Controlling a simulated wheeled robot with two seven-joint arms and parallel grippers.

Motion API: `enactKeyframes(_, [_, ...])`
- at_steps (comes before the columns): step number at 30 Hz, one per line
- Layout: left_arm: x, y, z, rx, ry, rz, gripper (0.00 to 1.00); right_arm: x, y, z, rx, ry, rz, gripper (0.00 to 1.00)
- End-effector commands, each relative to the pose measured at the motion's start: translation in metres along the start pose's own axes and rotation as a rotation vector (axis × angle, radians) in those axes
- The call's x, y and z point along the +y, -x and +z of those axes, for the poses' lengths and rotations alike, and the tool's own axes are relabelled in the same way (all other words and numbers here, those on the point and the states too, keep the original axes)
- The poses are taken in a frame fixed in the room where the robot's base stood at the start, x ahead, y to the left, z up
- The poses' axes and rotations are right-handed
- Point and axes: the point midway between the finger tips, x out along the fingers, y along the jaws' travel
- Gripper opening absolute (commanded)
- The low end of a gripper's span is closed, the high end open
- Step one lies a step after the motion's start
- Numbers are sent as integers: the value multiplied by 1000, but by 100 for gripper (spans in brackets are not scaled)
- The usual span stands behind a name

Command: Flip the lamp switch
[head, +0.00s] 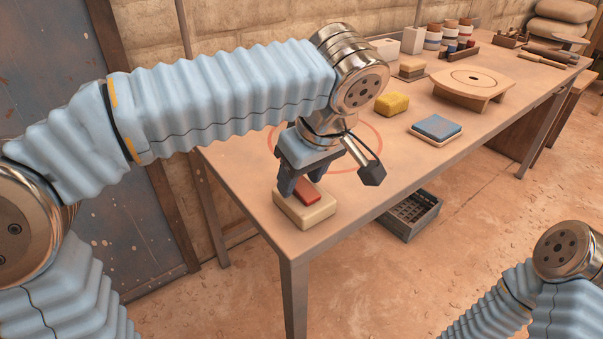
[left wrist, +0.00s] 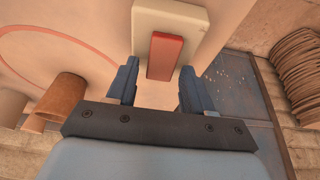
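The switch is a cream block (head: 290,213) with a red rocker (head: 308,195) on top, near the table's front left corner. The cream block (left wrist: 172,20) and the red rocker (left wrist: 166,57) also show in the left wrist view. My left gripper (head: 303,187) is just above the switch, pointing down, and partly hides it. In the left wrist view its two fingers (left wrist: 159,88) are apart with nothing held, and the rocker shows beyond the gap between them. I cannot tell whether a finger touches the rocker. I cannot make out a lamp. My right gripper is out of view.
A dark crate (head: 410,214) sits below. A terracotta cup (left wrist: 61,97) shows in the left wrist view.

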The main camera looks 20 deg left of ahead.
Motion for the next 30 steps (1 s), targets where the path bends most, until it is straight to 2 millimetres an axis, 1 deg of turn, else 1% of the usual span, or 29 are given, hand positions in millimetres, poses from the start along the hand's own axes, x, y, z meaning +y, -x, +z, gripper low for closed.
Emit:
enactKeyframes(9, [0,1,0,-1,0,0,57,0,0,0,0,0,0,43])
enactKeyframes(11, [0,5,0,-1,0,1,57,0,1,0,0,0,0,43])
enactKeyframes(13, [1,13,0,-1,-1,3,57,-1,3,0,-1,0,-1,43])
enactKeyframes(17, [1,40,0,-1,-1,5,57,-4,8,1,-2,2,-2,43])
enactKeyframes(21, [1,77,-1,-2,-1,4,57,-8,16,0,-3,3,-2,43])
enactKeyframes(24, [1,100,-1,-2,-1,3,57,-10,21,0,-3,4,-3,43])
enactKeyframes(27, [1,119,-1,-2,-1,3,57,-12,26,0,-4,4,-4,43])
enactKeyframes(30, [1,130,0,-1,-1,1,57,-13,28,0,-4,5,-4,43])
